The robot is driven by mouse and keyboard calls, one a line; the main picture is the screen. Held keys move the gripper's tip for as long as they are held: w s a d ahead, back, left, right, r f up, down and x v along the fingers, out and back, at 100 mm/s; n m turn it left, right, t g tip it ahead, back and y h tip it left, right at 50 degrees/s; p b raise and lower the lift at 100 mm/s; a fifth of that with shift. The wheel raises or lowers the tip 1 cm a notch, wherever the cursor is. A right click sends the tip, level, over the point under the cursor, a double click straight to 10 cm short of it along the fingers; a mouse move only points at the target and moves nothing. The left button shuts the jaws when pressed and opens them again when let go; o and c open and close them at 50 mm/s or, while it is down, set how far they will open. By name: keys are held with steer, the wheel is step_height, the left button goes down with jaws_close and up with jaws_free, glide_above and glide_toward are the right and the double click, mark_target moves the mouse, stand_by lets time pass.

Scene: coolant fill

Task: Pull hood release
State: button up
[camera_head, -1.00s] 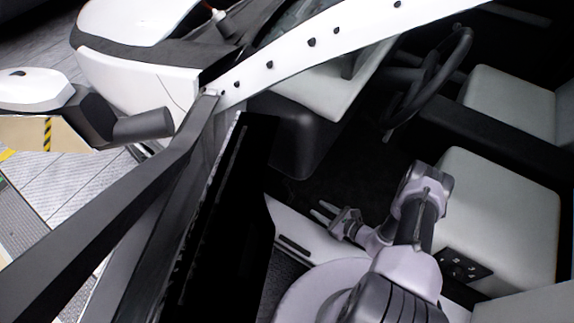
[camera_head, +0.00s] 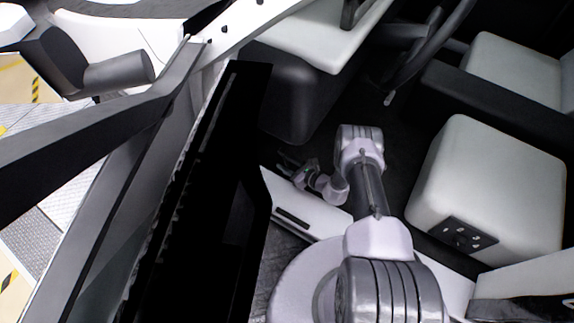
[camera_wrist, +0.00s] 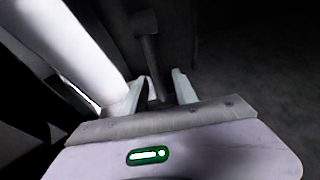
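A dark grey lever with a blocky head (camera_wrist: 145,22), likely the hood release, shows in the wrist view in the dark footwell. Its stem runs down the picture into the space between my two pale fingers. My gripper (camera_wrist: 159,78) is open, with a finger on each side of the stem and a visible gap. I cannot tell whether either finger touches it. In the head view my gripper (camera_head: 283,163) is low in the footwell, just inside the door sill. The lever cannot be made out there.
The white door sill (camera_head: 305,215) runs beside my arm. The black door panel (camera_head: 215,190) stands at left. The driver's seat (camera_head: 490,180) is at right, the steering wheel (camera_head: 430,50) above. The dashboard's lower part (camera_head: 290,95) overhangs near my gripper.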

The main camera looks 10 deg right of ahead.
steer(key=shift+c, duration=0.2)
jaws_close()
stand_by(1.2)
